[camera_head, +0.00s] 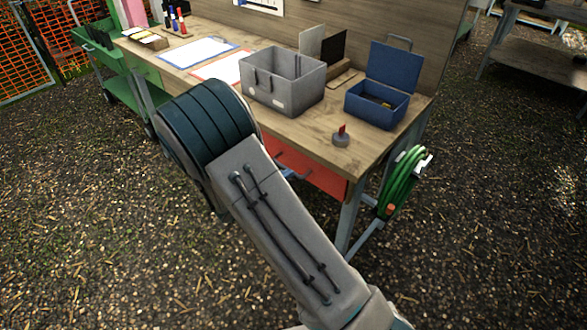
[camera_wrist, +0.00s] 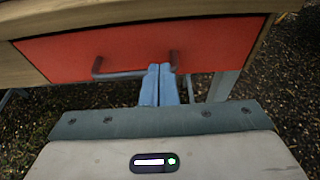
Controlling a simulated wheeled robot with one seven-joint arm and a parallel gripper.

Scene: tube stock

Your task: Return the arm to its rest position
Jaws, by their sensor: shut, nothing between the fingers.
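My gripper (camera_wrist: 160,70) shows in the wrist view as two blue fingers pressed together with nothing between them. I cannot tell whether the fingertips touch the handle or the drawer. In the head view, my arm (camera_head: 270,220) reaches from the lower right up and bends near the bench's front. It hides most of my gripper and part of the red drawer (camera_head: 325,175).
The wooden workbench (camera_head: 345,158) carries a grey bin (camera_head: 285,92), an open blue box (camera_head: 375,108) and a small red-topped grey item (camera_head: 340,137) near its front edge. A green hose (camera_head: 402,180) hangs at the bench's right end. The gravel ground right of it is clear.

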